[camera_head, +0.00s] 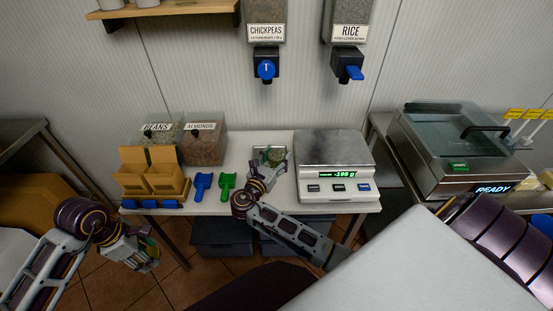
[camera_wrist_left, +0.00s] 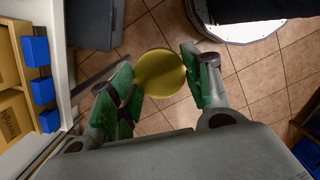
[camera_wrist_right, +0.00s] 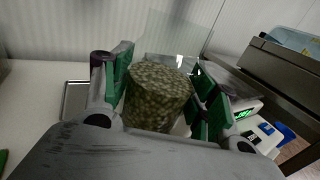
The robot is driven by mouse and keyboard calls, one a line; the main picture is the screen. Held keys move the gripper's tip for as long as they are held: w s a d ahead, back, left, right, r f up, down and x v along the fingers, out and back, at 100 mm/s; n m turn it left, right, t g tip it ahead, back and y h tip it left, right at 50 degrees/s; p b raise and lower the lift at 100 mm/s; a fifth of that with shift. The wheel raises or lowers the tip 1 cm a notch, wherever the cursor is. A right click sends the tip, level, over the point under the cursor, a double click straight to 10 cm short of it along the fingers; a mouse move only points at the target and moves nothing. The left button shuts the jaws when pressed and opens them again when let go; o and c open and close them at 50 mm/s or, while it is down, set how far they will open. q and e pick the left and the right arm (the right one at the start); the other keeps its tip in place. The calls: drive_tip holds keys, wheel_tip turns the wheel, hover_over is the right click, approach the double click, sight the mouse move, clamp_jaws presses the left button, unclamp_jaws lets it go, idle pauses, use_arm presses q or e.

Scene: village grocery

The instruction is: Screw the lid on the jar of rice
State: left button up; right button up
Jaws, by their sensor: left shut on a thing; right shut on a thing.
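The jar (camera_wrist_right: 158,97), clear and filled with greenish-beige grains, is between the fingers of my right gripper (camera_wrist_right: 160,100), which is shut on it. In the head view the jar (camera_head: 272,154) is at the white table, left of the scale, mostly behind my right gripper (camera_head: 268,172). I cannot tell whether it touches the surface below. A round yellow lid (camera_wrist_left: 160,73) is gripped at its edges by my left gripper (camera_wrist_left: 155,80). In the head view my left gripper (camera_head: 143,255) is over the floor, left of and in front of the table, well apart from the jar.
A scale (camera_head: 335,152) reading -196 g stands right of the jar. Green (camera_head: 227,185) and blue (camera_head: 202,185) scoops, cardboard boxes (camera_head: 155,178) and bins of beans (camera_head: 160,130) and almonds (camera_head: 205,148) stand left. Dispensers for chickpeas (camera_head: 265,65) and rice (camera_head: 348,65) hang above.

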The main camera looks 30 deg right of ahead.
drive_tip(key=o, duration=0.6)
drive_tip(key=c, duration=0.9)
use_arm(q)
drive_tip(key=shift+m, duration=0.3)
